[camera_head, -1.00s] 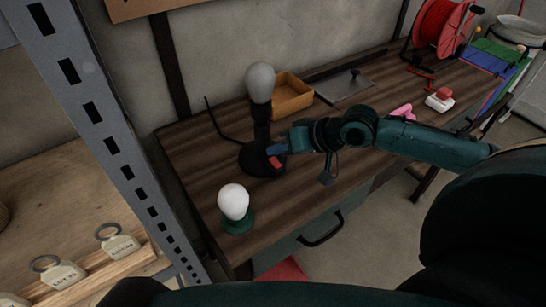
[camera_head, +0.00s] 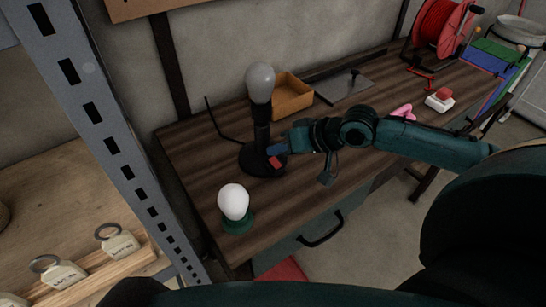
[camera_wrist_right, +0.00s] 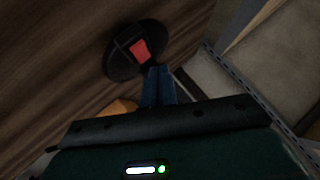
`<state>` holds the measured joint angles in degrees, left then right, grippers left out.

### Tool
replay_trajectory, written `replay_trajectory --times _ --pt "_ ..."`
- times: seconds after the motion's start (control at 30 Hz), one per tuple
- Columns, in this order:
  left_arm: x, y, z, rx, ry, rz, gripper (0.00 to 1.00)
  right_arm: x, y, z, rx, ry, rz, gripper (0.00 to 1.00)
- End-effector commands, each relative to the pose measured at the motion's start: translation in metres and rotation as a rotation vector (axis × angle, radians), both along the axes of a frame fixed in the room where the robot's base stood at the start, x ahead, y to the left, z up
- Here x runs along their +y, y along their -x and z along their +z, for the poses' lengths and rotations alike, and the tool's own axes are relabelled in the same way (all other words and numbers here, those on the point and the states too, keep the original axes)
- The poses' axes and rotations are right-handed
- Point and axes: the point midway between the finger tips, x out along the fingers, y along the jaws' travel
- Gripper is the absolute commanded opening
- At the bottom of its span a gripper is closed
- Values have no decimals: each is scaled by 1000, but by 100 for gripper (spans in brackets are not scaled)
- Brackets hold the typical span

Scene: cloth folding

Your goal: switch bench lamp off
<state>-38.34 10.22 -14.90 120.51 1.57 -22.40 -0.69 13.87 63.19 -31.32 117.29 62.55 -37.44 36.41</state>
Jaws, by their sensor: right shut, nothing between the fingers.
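The bench lamp (camera_head: 262,132) stands upright on the bench, with a black round base, a black stem and a grey bulb (camera_head: 260,82) that shows no glow. A red switch (camera_head: 275,162) sits on its base; it also shows in the right wrist view (camera_wrist_right: 140,50). My right gripper (camera_head: 277,149) is shut and empty, its blue fingertips close beside the switch. In the wrist view the shut fingertips (camera_wrist_right: 160,69) lie over the base's edge, just beside the red switch; contact cannot be told. My left gripper is out of view.
A white bulb on a green base (camera_head: 236,221) stands near the bench's front left. A wooden tray (camera_head: 291,97) is behind the lamp. A red-and-white button box (camera_head: 440,100), a pink item (camera_head: 403,111) and a red reel (camera_head: 440,25) are to the right. A metal shelf post stands left.

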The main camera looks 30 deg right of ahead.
Motion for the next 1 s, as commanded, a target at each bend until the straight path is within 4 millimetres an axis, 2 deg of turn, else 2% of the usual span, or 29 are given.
replay_trajectory --times 0.3,1.0 --pt "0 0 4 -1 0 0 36 1 -1 -8 1 0 1 0" --pt "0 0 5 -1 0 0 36 0 -1 -13 1 -1 -1 0"
